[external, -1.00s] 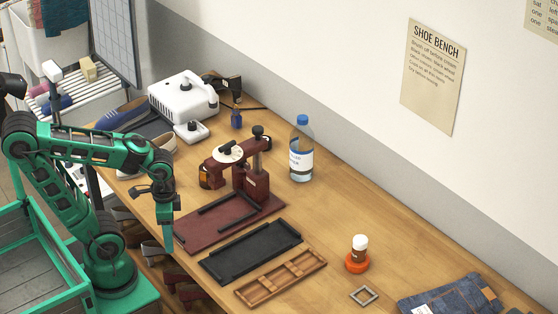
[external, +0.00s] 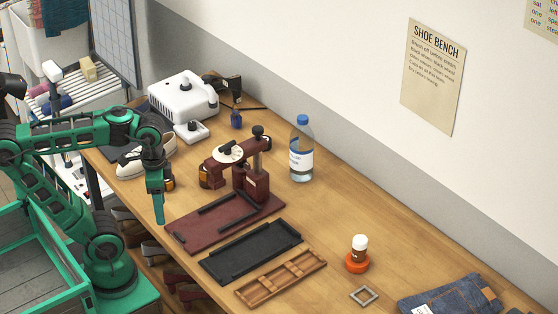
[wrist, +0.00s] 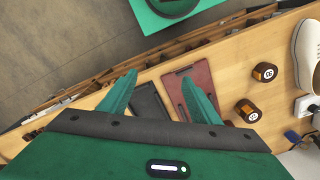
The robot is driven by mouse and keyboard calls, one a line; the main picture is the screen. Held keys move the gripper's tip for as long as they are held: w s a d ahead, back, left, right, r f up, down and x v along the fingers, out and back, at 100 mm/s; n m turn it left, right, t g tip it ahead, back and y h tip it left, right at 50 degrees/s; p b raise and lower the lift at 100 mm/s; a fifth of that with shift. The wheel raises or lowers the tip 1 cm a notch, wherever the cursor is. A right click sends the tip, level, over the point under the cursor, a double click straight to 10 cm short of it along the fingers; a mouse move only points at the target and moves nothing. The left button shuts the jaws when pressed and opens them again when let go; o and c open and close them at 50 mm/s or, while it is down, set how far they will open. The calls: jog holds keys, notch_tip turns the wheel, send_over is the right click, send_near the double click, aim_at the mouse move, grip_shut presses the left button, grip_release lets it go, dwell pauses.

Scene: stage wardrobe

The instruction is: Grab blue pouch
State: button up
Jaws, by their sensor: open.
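A small dark-blue item (external: 236,119), likely the blue pouch, stands on the bench beside the white machine. A blue thing shows at the right edge of the wrist view (wrist: 292,136), partly cut off; it may be the same item. My gripper (external: 158,205) points down over the bench's near edge, left of the dark-red press board and well apart from the blue item. In the wrist view my gripper (wrist: 158,80) has its two green fingers spread, with nothing between them.
The dark-red press (external: 250,185), white machine (external: 184,97), shoe (external: 140,160) and clear bottle (external: 301,160) stand around the blue item. A black tray (external: 250,252), wooden tray (external: 282,278) and folded denim (external: 450,297) lie nearer. Bench between bottle and orange-based jar (external: 357,262) is clear.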

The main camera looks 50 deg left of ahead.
aim_at(234, 120)
notch_tip(234, 120, up, 14)
jog(key=w+d+n+t+h, duration=0.1)
jog(key=w+n, duration=0.1)
jog(key=w, duration=0.6)
jog(key=w+d+n+t+h, duration=0.1)
jog(key=w+d+n+t, duration=0.1)
jog(key=w, duration=0.6)
jog(key=w+a+f+n+t, duration=0.15)
jog(key=w+a, duration=0.25)
jog(key=w, duration=0.4)
jog(key=w+a+n+t, duration=0.1)
jog(key=w+a+t, duration=0.15)
jog(key=w, duration=0.55)
jog(key=w+a+n+t+y, duration=0.3)
jog(key=w+a+y, duration=0.1)
jog(key=w+a, duration=0.95)
jog(key=w+a+r+n+t+y, duration=0.1)
jog(key=w+a+y, duration=0.1)
jog(key=a, duration=0.8)
jog(key=w+a+r+n+t+y, duration=0.1)
jog(key=a+n+y, duration=0.1)
jog(key=a, duration=0.9)
notch_tip(234, 120, down, 30)
jog(key=shift+w+r, duration=0.1)
jog(key=shift+w, duration=0.05)
jog(key=shift+y, duration=0.3)
jog(key=shift+x, duration=3.8)
jog(key=shift+d, duration=0.1)
